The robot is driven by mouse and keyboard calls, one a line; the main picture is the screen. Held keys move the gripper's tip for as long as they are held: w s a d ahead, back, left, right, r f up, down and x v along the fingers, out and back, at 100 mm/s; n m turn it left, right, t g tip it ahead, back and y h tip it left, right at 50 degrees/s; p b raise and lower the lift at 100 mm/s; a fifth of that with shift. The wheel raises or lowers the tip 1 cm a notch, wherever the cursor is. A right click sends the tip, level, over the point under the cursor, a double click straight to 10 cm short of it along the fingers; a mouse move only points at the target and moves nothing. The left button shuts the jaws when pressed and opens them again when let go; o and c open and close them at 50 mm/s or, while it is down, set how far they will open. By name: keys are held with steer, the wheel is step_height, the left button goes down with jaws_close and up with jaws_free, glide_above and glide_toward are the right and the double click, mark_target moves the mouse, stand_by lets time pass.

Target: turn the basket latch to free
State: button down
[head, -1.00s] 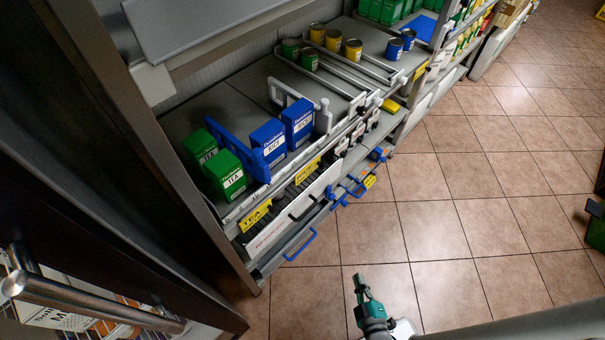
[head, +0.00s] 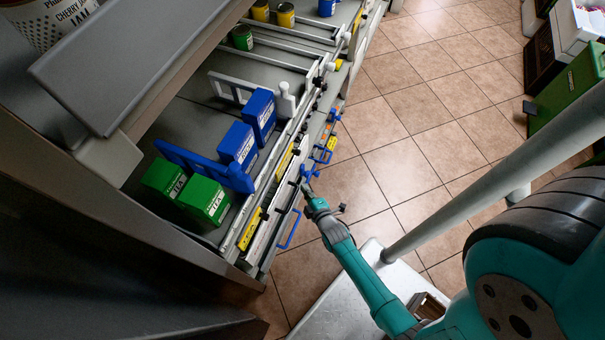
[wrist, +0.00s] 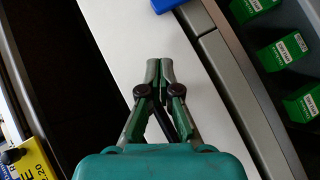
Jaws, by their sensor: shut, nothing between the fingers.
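A small blue fitting (head: 308,172), which looks like the basket latch, sits on the front of the lower shelf unit between blue pull handles. Its exact turn position is too small to tell. My gripper (head: 305,188) is at that front, with its fingertips close beside the blue fitting; I cannot tell whether they touch. In the wrist view my gripper (wrist: 160,68) has its fingertips together with nothing between them, over a pale panel (wrist: 125,35). A piece of blue (wrist: 168,4) shows at the top edge there, ahead of the fingertips.
Blue pull handles (head: 290,229) stick out along the shelf front. A green crate (head: 572,92) stands across the aisle. The tiled floor (head: 420,140) is clear between.

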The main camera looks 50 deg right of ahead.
mark_target(300, 169)
steer(key=x, duration=0.5)
steer(key=shift+w+d, duration=0.15)
steer(key=shift+w, duration=0.2)
steer(key=shift+d+f, duration=0.25)
steer(key=shift+f, duration=0.05)
steer(key=shift+w+d+f, duration=0.2)
steer(key=shift+d+f, duration=0.15)
steer(key=shift+d, duration=0.35)
steer(key=shift+w+d+f, duration=0.2)
steer(key=shift+d+f, duration=0.15)
steer(key=shift+d, duration=0.3)
